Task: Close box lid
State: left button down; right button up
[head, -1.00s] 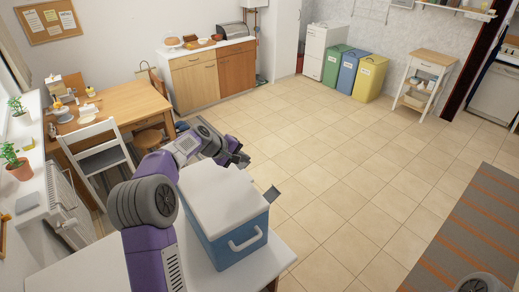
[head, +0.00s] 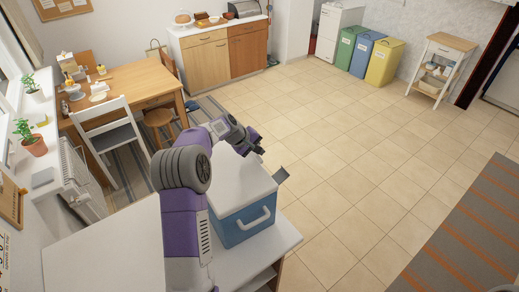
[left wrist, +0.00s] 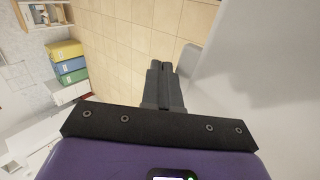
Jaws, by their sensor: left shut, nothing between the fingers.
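The blue box (head: 246,228) is a cooler with a pale handle and stands on a white table. Its white lid (head: 241,184) lies across the top; I cannot tell whether it is fully seated. My left gripper (head: 258,149) is at the far edge of the lid, with its fingers together and empty. In the left wrist view its shut fingers (left wrist: 162,78) point toward the tiled floor, beside a large pale surface that looks like the lid (left wrist: 252,85). My left forearm hides the lid's left part. My right gripper is not in view.
The white table (head: 110,245) has free room left of the box. A small dark grey flap (head: 281,175) sticks out at the box's right corner. A wooden table (head: 135,100) and white chair (head: 108,135) stand behind at left. The tiled floor (head: 350,160) at right is clear.

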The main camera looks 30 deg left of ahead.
pick_arm(q)
jog(key=shift+r, duration=0.1)
notch_tip(320, 180, up, 14)
jog(key=p, duration=0.2)
jog(key=shift+p, duration=0.3)
